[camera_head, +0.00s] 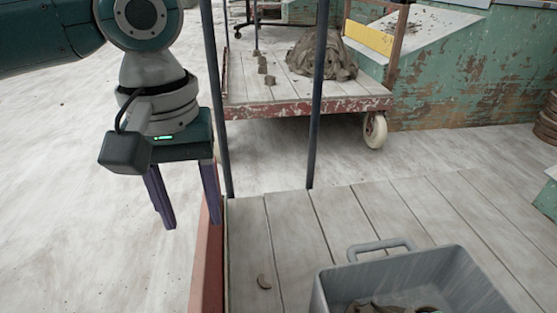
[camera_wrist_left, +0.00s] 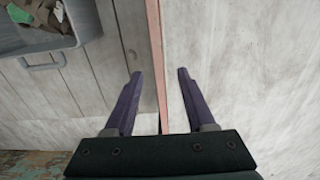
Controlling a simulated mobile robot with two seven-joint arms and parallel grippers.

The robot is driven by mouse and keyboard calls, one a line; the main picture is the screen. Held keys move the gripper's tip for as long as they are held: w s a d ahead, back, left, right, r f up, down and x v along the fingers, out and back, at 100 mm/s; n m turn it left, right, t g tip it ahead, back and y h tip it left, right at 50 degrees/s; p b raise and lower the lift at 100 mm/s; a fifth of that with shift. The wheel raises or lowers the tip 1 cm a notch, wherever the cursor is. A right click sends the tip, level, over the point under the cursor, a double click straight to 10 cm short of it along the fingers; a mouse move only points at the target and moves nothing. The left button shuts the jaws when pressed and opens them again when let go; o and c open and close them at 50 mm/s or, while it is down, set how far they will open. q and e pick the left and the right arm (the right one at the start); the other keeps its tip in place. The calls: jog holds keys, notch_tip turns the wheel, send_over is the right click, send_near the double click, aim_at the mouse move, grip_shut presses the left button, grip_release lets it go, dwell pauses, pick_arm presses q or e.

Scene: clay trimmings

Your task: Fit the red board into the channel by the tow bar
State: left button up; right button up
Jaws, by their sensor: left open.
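The red board (camera_head: 205,268) is a long thin strip along the left side of the near plank deck (camera_head: 285,215). In the left wrist view the red board (camera_wrist_left: 154,32) runs lengthwise as a narrow pinkish edge between the fingers. My left gripper (camera_head: 189,220) is open and points down at the board's far part. In the wrist view the gripper (camera_wrist_left: 159,75) has a finger on either side of the board's line, with gaps on both sides. Two dark upright bars (camera_head: 316,110) stand at the deck's far end; I cannot tell whether they are the tow bar. No channel is clearly visible.
A grey crate (camera_head: 385,267) with scraps stands on the deck at right. A second cart (camera_head: 300,108) with a brown sack (camera_head: 322,58) stands behind. The pale floor (camera_head: 75,220) at left is clear.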

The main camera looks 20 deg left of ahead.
aim_at(199, 242)
pick_arm(q)
notch_tip(199, 242, down, 5)
jog(key=b, duration=0.3)
jog(key=shift+s+r, duration=0.1)
jog(key=f+b, duration=0.4)
jog(key=f, duration=0.1)
jog(key=shift+w+b, duration=0.3)
jog(key=shift+r, duration=0.1)
grip_shut()
dwell(0.7)
